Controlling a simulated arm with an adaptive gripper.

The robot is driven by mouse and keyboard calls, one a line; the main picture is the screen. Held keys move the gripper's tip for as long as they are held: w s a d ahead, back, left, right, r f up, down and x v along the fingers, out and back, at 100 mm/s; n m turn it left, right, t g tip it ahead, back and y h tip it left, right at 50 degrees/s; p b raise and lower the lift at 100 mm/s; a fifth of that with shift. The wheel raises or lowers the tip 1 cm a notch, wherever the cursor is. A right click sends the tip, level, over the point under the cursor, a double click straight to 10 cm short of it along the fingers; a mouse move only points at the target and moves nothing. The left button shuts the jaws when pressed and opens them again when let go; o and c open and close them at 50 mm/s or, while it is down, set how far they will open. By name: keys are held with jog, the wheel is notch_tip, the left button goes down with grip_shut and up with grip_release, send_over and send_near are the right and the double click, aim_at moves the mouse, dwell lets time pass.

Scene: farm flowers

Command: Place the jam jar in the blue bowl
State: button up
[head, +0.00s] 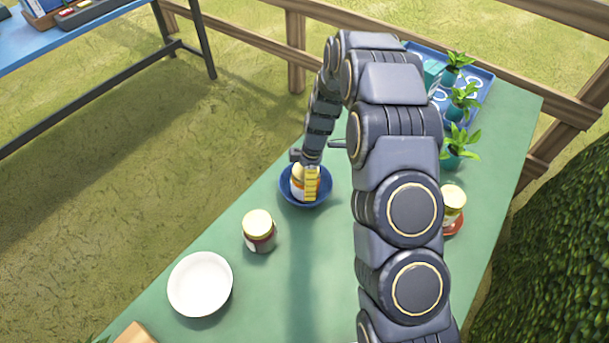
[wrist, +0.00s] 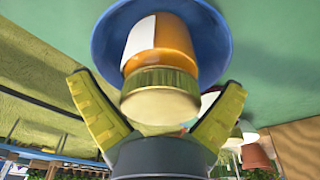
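A jam jar with orange contents, a pale label and a gold lid (wrist: 160,95) is at the blue bowl (wrist: 105,45). In the head view the jar (head: 297,183) appears to be inside the blue bowl (head: 290,200), partly hidden by my gripper. My gripper (head: 311,185) is over the bowl with its yellow fingers pointing down. In the wrist view my gripper (wrist: 158,85) has its fingers spread on both sides of the jar, with the tips apart from it. Whether the jar's base rests on the bowl's bottom is hidden.
A dark red jar (head: 259,231) and a white plate (head: 200,284) stand nearer on the green table. Potted plants (head: 460,145) and a blue tray (head: 482,84) are at the back right.

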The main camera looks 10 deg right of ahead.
jog(key=r, duration=0.4)
jog(key=d+r, duration=0.1)
jog(key=r, duration=0.3)
jog(key=d+r, duration=0.1)
jog(key=r, duration=0.3)
jog(key=shift+s+r, duration=0.25)
jog(key=shift+r, duration=0.1)
jog(key=s+r+m, duration=0.4)
jog(key=s+m, duration=0.2)
jog(key=s, duration=0.4)
jog(key=s+d+r+m+g+h, duration=0.1)
jog(key=s+r+m, duration=0.3)
jog(key=s, duration=0.7)
jog(key=s+r+m, duration=0.4)
jog(key=s+m, duration=0.4)
jog(key=s, duration=0.2)
jog(key=shift+s+d+r+g+h, duration=0.25)
jog(key=shift+g+h, duration=0.15)
